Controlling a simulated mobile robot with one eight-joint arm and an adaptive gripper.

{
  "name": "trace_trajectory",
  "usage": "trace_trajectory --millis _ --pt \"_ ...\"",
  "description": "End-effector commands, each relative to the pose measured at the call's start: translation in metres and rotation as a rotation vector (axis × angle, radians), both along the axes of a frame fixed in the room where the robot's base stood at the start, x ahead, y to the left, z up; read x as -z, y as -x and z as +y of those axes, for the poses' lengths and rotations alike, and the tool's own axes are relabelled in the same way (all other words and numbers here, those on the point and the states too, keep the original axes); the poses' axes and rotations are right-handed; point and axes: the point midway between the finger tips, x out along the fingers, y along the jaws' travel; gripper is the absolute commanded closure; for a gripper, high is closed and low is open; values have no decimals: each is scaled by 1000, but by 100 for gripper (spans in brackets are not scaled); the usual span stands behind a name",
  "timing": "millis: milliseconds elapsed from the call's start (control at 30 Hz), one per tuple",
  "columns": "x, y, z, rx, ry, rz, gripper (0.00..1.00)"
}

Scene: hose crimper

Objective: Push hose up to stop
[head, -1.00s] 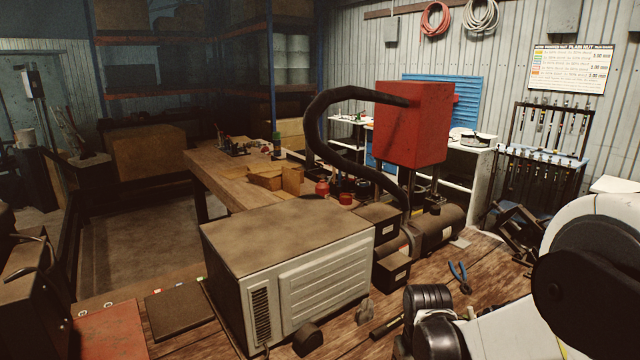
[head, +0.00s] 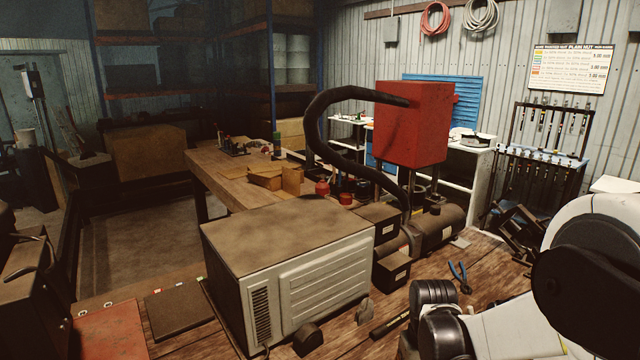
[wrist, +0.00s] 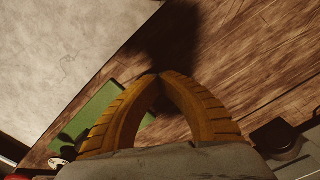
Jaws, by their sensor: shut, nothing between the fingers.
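My gripper (wrist: 157,78) shows in the wrist view with its two ridged orange fingers shut, tips together, nothing between them. It is over wooden planks, with a dark shadow beyond its tips. In the head view my arm is at the lower right and the gripper's fingers cannot be made out. A thick black hose (head: 315,130) shows in the head view. No hose shows in the wrist view.
A grey machine with vents (head: 325,280) stands on the wooden bench. Blue-handled pliers (head: 460,277) and a dark cylinder (head: 440,225) lie to its right. In the wrist view a green strip (wrist: 92,118) and a pale grey surface (wrist: 70,45) lie at the left.

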Motion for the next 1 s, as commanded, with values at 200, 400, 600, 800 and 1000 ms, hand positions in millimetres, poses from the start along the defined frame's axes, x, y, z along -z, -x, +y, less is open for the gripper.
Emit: trace_trajectory --millis 200,400,600,800,1000 --pt "0 -4 -6 2 0 0 100" --pt "0 -8 -11 1 1 0 100" --pt "0 -12 -15 1 1 0 100" --pt "0 -15 -20 1 1 0 100" --pt "0 -19 -25 2 1 0 100"
